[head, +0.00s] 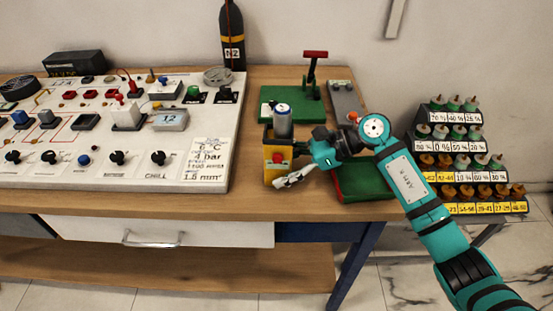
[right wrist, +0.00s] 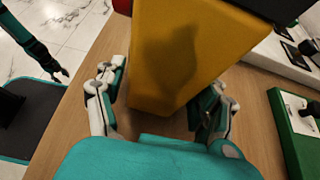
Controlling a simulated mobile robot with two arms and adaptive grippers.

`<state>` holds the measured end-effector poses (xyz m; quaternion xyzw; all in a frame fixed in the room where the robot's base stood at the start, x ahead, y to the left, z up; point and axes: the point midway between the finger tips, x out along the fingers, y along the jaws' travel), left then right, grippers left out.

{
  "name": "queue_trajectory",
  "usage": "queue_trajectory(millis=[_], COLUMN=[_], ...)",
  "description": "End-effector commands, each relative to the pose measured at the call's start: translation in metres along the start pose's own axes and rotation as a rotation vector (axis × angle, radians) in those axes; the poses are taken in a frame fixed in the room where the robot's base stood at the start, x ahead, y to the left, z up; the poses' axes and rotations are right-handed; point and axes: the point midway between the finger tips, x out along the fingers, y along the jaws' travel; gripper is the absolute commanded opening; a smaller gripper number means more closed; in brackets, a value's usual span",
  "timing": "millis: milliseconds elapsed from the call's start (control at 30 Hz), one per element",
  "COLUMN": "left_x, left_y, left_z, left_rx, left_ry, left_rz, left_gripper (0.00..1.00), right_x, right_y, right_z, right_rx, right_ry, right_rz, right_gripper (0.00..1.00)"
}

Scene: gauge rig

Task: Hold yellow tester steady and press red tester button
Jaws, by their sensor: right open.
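The yellow tester (head: 277,174) stands upright near the table's front edge, right of the white panel. Its red button (head: 277,157) is on the front face and looks uncovered. A grey cylinder with a blue top (head: 283,122) stands in its dark top. My right gripper (head: 294,176) is at the tester's right front side, low, and open. In the right wrist view the yellow tester (right wrist: 185,55) fills the space between the spread fingers; gaps show beside it, and contact is not clear. My left gripper (right wrist: 58,72) shows small and dark in the right wrist view; its jaws are unclear.
The sloped white panel (head: 215,125) with knobs and switches fills the left of the table. Behind the tester is a green board (head: 285,93) with a red-handled lever. A green-and-red tray (head: 365,188) lies to the right. A stepped weight rack (head: 440,160) stands farther right.

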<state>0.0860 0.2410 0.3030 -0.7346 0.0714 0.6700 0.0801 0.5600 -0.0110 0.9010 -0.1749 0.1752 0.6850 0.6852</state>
Motion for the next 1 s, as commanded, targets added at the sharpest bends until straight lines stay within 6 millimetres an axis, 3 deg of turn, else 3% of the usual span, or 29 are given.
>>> queue_trajectory(millis=[267,567,600,900,1000], left_x=[0.0004,0.0005,0.0005,0.0005,0.0005], left_y=[0.0044,0.0088,0.0088,0.0082,0.0074], left_z=[-0.0005,-0.0011,-0.0011,-0.0009,-0.0007], left_rx=[-0.002,-0.001,-0.001,0.000,0.001], left_ry=[0.000,0.001,0.001,0.000,0.000], left_rz=[0.005,0.011,0.011,0.010,0.009], left_gripper=[0.40,0.40,0.40,0.02,0.00], right_x=[0.0010,0.0009,0.0009,0.0009,0.0009], right_y=[0.0001,0.0001,0.0001,0.0001,0.0001], right_z=[0.0007,0.0006,0.0005,0.0004,0.0004], right_rx=[0.000,0.000,0.000,0.000,0.000], right_ry=[0.000,0.000,0.000,0.000,0.000], right_rz=[0.000,0.000,0.000,0.000,0.000], right_gripper=[0.71,0.33,0.33,0.33,0.33])
